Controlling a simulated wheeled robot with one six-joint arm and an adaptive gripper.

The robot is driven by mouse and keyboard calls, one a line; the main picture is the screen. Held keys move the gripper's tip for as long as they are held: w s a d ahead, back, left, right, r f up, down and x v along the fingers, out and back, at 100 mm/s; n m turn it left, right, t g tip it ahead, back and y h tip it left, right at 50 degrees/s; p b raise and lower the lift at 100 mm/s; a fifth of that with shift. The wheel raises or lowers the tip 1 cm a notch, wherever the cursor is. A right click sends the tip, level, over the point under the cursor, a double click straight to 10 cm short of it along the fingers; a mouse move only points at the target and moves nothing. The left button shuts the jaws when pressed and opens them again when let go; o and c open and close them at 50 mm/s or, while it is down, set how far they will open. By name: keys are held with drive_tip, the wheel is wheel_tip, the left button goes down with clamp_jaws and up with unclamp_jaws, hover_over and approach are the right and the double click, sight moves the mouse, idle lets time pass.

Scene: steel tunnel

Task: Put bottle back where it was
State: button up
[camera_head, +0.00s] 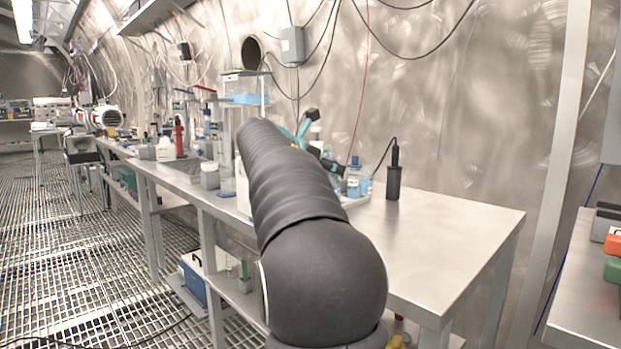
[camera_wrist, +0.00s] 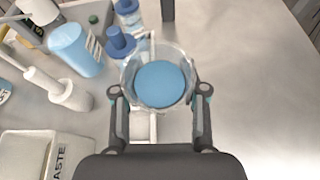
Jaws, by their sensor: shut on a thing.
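In the wrist view, my gripper (camera_wrist: 160,92) has its two fingers closed on the sides of a clear round vessel (camera_wrist: 163,82) with blue contents, seen from above. I take it as the bottle; it looks wide-mouthed and without a cap. I cannot tell whether its base touches anything. In the head view, my gripper (camera_head: 330,160) is over the workbench beyond my dark arm, which hides much of it. Small blue vessels (camera_head: 354,187) show beside the gripper there; I cannot tell which is the held one.
A pale tray (camera_head: 356,201) is by the gripper. In the wrist view, a blue-capped bottle (camera_wrist: 121,43), a blue labelled bottle (camera_wrist: 76,49), a white bottle (camera_wrist: 70,92) and a waste box (camera_wrist: 28,150) stand left. A black upright cylinder (camera_head: 394,178) stands right; the bench's right end is clear.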

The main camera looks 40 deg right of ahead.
sight(330, 148)
drive_tip(key=s+d+r+p, duration=0.1)
drive_tip(key=s+d+r, duration=0.2)
drive_tip(key=s+r, duration=0.15)
drive_tip(key=w+p, duration=0.1)
drive_tip(key=w+n+y+p, duration=0.1)
drive_tip(key=w+p, duration=0.1)
drive_tip(key=w+a+f+y+p, duration=0.1)
drive_tip(key=p, duration=0.1)
drive_tip(key=shift+w+f+t, duration=0.1)
drive_tip(key=shift+w+t, duration=0.3)
drive_tip(key=shift+w+a+f+n+t+y, duration=0.45)
drive_tip(key=shift+w+a+f+n, duration=0.35)
drive_tip(key=shift+f, duration=0.55)
drive_tip(key=shift+w+a+f+n+t+y, duration=0.4)
drive_tip(key=shift+w+f+n+y, duration=0.2)
drive_tip(key=shift+w+f, duration=0.6)
drive_tip(key=shift+w+a+f+n+t+y, duration=0.4)
drive_tip(key=shift+w+a+f+n, duration=0.25)
drive_tip(key=shift+f, duration=0.9)
drive_tip(key=shift+w+f+b, duration=0.1)
drive_tip(key=shift+f+b, duration=0.25)
drive_tip(key=shift+f, duration=0.55)
drive_tip(key=shift+f, duration=0.6)
drive_tip(key=o, duration=1.4)
drive_tip(key=shift+c, duration=0.2)
